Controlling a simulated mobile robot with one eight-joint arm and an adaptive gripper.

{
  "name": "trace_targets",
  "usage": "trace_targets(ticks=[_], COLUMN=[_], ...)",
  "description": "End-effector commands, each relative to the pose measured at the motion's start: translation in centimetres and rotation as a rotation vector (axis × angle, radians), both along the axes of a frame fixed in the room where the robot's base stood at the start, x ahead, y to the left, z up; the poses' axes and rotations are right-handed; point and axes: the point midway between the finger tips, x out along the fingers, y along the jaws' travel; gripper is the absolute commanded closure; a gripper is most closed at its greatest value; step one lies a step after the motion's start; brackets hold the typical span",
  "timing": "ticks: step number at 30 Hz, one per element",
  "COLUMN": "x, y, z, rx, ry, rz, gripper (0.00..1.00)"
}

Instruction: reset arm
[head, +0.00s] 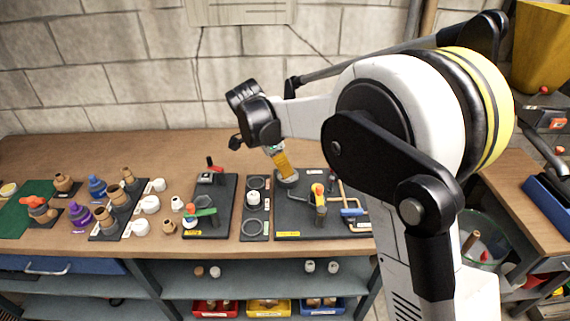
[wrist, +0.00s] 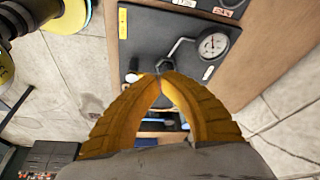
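My arm reaches from the right across the workbench in the head view. My gripper (head: 286,172) hangs over the back left part of a black tool board (head: 345,232). Its yellow-orange fingers point down. In the wrist view the fingertips (wrist: 163,76) meet, with nothing visible between them. The black board (wrist: 145,40) lies beyond them, with a round dial gauge (wrist: 212,45) and a bent metal rod just past the tips. Whether the fingertips touch the board cannot be told.
The wooden bench (head: 150,240) also holds another black board (head: 222,215), a narrow board with rings (head: 253,229), and several brown, purple and white fittings at left. Red (head: 214,308), yellow and blue bins sit on the shelf below. A stone wall (head: 130,70) stands behind.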

Motion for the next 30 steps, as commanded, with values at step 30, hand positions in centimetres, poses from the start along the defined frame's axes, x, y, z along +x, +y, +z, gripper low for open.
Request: trace_targets(ticks=[30], x=[-22.7], y=[-13.8], z=[5.1], rx=[-0.032], ry=[-0.162], rz=[1.03], gripper=[1.0])
